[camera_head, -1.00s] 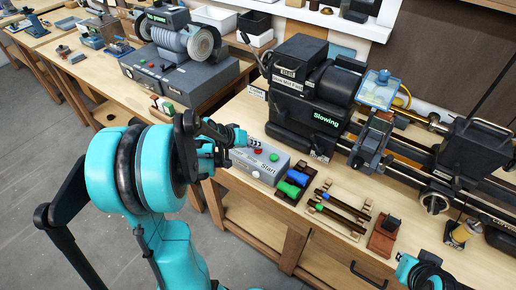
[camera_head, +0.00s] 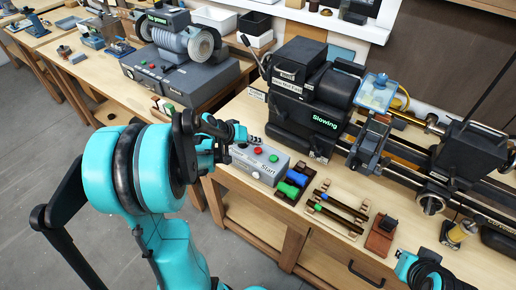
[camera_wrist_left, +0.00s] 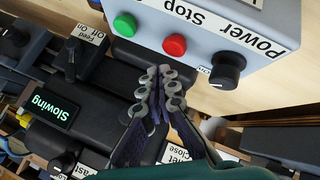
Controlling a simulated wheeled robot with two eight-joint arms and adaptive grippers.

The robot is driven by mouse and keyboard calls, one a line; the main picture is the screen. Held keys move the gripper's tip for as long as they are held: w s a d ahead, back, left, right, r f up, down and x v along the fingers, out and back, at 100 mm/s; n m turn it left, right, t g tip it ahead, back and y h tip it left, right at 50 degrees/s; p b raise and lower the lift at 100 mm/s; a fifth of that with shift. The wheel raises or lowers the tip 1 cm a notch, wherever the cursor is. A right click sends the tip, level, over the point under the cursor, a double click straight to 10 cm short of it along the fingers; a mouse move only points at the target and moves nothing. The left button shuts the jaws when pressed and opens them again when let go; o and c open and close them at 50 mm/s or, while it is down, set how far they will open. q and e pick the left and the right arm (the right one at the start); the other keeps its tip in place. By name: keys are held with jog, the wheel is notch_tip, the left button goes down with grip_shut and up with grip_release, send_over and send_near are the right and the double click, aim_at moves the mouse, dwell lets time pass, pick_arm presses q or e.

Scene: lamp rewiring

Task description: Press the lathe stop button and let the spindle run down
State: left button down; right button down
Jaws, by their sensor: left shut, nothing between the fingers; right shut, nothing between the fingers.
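The grey control box (camera_head: 262,160) sits at the bench's front edge, with a red stop button (camera_head: 258,150) and a green start button (camera_head: 273,158). In the left wrist view the red button (camera_wrist_left: 174,45) and green button (camera_wrist_left: 124,25) are in plain sight. My left gripper (camera_head: 250,139) is shut and empty, just off the box; its fingertips (camera_wrist_left: 162,80) appear close to the red button with a gap in the picture. The lathe's headstock (camera_head: 305,95) shows a lit "Slowing" display (camera_head: 325,122).
Blue and green pieces (camera_head: 294,180) and a wooden rack with dark rods (camera_head: 338,213) lie right of the box. A bench grinder (camera_head: 180,50) stands on the bench to the left. The lathe bed extends right.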

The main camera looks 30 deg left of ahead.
aim_at(257, 152)
pick_arm(q)
jog(key=shift+r+p, duration=1.5)
jog(key=shift+r, duration=0.75)
jog(key=shift+f, duration=0.1)
jog(key=shift+s+d, duration=0.15)
jog(key=shift+d, duration=0.15)
jog(key=s+d+m+g+y+b, duration=0.1)
jog(key=s+d+m+y+b, duration=0.2)
jog(key=s+d, duration=1.2)
jog(key=shift+s+m+y+b, duration=0.3)
jog(key=shift+s+m+b, duration=0.45)
jog(key=shift+s, duration=0.7)
jog(key=shift+d+f, duration=0.1)
jog(key=shift+f, duration=0.05)
